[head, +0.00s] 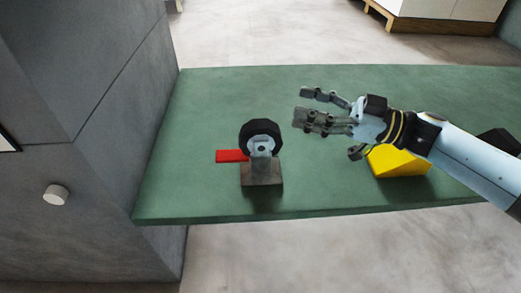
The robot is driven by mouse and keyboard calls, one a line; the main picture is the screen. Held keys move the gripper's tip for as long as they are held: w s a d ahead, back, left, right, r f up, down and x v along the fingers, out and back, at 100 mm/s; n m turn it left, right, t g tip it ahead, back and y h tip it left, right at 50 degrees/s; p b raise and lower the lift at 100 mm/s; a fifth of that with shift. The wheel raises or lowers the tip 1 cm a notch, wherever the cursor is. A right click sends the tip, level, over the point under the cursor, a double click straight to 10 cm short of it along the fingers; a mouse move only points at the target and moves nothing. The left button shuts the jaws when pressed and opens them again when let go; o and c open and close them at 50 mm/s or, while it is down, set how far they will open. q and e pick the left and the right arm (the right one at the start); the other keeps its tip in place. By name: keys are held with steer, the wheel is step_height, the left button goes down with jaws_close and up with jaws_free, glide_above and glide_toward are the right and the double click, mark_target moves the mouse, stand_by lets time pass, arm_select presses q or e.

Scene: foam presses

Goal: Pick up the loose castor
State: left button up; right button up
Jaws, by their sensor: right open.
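The castor (261,140) has a black wheel with a grey hub and fork. It appears upright on a brownish-grey block (262,174) on the green table, left of the middle of the head view. My right gripper (308,106) comes in from the right, with its fingers pointing left towards the castor. It is open and empty, to the right of the wheel and apart from it. My left gripper is not in view.
A red flat bar (231,156) lies left of the castor. A yellow block (399,161) sits under my right arm, partly hidden. The green table (213,95) is clear at the back left. A grey wall (90,110) stands at the left.

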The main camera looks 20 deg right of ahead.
mark_target(269, 123)
steer(key=a+n+g, duration=0.1)
steer(key=g, duration=0.1)
steer(key=s+a+f+n+g+y+b, duration=0.1)
steer(key=a+g, duration=0.1)
steer(key=s+a+f+g, duration=0.1)
steer(key=shift+a+n+g+y, duration=0.35)
steer(key=shift+n+g+y, duration=0.05)
steer(key=shift+b+x, duration=1.3)
steer(key=shift+x, duration=0.6)
steer(key=shift+w+a+r, duration=0.25)
steer(key=shift+w+a, duration=0.15)
steer(key=shift+a, duration=0.2)
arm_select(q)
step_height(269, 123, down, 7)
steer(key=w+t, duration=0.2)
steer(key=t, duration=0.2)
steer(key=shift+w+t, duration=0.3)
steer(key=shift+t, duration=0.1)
arm_select(e)
jaws_close()
